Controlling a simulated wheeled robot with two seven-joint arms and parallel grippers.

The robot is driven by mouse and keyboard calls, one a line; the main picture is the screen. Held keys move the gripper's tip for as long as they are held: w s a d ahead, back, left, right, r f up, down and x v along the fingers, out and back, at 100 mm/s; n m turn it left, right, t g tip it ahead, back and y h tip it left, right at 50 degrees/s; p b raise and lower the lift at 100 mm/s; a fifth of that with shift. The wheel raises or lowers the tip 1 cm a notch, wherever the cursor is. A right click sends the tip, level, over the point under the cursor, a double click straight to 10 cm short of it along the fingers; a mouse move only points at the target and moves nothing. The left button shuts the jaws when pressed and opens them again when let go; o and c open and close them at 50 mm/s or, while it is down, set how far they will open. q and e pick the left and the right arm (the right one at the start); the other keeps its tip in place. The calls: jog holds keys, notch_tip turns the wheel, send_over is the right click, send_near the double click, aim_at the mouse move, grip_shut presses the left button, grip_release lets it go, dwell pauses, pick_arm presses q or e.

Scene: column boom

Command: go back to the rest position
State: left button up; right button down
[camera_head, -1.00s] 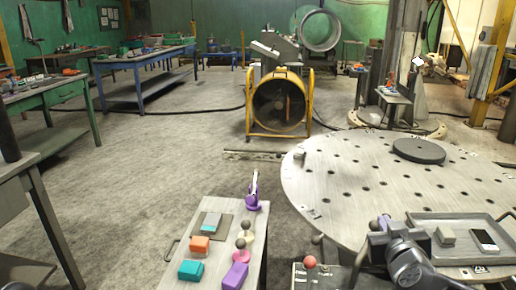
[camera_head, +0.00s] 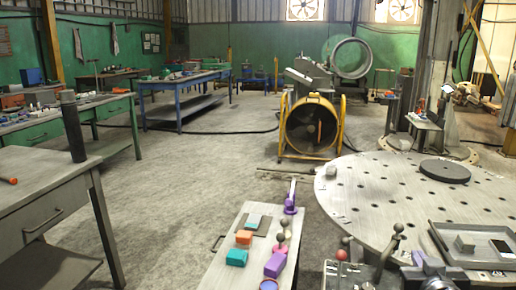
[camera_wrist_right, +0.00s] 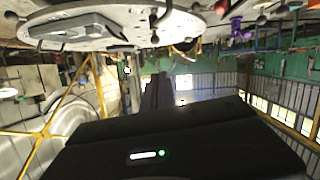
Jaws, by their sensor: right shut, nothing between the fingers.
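My right gripper (camera_head: 420,262) shows at the lower right edge of the head view, in front of the near edge of the grey tray (camera_head: 448,252) and apart from the things in it. In the right wrist view its dark fingers (camera_wrist_right: 160,84) are together with nothing between them. That wrist picture is upside down, with the round table (camera_wrist_right: 120,22) along its top. My left gripper is not in view.
A small bench (camera_head: 222,262) with colored blocks and a purple stand is at the bottom middle. The perforated round table (camera_head: 375,190) is on the right. A grey workbench (camera_head: 40,180) is on the left. A yellow-framed fan (camera_head: 312,127) stands beyond open floor.

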jog(key=w+a+f+m+g+y+p, duration=0.1)
jog(key=a+f+g+y+p, duration=0.2)
jog(key=a+f, duration=0.75)
jog(key=a+f+g+y+p, duration=0.35)
jog(key=a+f, duration=0.35)
jog(key=f, duration=0.7)
jog(key=s+a+f+n+g+y+p, duration=0.1)
jog(key=s+a+f+g+p, duration=0.1)
jog(key=s+a+f, duration=0.4)
jog(key=s+a+f+n+g+y+p, duration=0.1)
jog(key=s+a+f, duration=0.5)
jog(key=s, duration=0.8)
jog(key=a+g+y+p, duration=0.1)
jog(key=a+g+p, duration=0.1)
jog(key=g, duration=0.1)
jog(key=shift+a+f+g, duration=0.2)
jog(key=shift+a+g, duration=0.05)
jog(key=shift+g, duration=0.1)
